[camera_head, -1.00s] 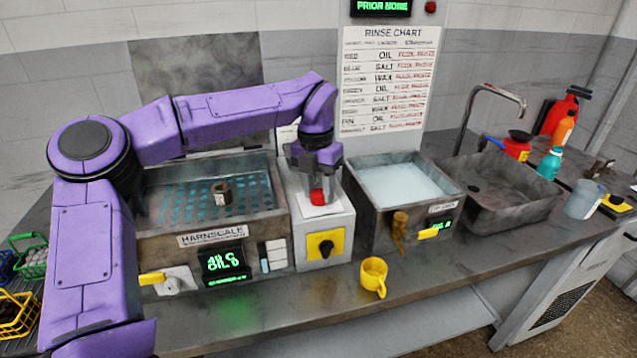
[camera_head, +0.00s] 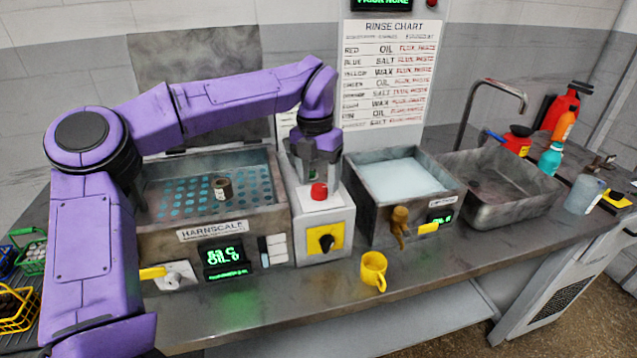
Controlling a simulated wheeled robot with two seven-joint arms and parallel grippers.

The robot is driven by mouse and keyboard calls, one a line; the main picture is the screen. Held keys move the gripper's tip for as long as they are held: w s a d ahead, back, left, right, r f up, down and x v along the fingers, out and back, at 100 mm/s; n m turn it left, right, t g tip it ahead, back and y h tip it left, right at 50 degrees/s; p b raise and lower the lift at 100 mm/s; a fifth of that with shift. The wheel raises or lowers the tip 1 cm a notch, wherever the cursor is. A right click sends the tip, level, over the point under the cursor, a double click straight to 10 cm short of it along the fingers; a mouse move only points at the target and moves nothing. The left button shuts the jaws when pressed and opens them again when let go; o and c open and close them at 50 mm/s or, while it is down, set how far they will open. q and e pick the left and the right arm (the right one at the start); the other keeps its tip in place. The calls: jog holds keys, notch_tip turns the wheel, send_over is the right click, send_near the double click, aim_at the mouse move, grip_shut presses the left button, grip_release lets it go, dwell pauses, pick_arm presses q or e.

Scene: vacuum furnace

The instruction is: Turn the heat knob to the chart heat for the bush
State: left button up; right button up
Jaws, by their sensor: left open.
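The black heat knob (camera_head: 327,242) sits on a yellow plate on the front of a pale control box (camera_head: 338,212). A red button (camera_head: 319,191) is on top of that box. My left gripper (camera_head: 318,172) points down just above the red button, with the button uncovered below it; its jaws are open and empty. A small brown ring-like part, perhaps the bush (camera_head: 222,188), stands on the perforated plate in the HARNSCALE tank (camera_head: 211,228). The rinse chart (camera_head: 389,75) hangs on the wall; a heat chart is not clearly readable. My right gripper is out of view.
A green-lit display (camera_head: 225,256) and a yellow lever (camera_head: 152,273) are on the tank front. A yellow mug (camera_head: 373,271) stands near the bench edge. A second liquid-filled tank (camera_head: 402,182) and a sink (camera_head: 500,187) are to the right. Baskets (camera_head: 16,310) stand at far left.

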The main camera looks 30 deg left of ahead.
aim_at(317, 186)
pick_arm(q)
notch_tip(317, 186, up, 9)
jog(key=shift+a, duration=0.2)
jog(key=shift+f, duration=0.1)
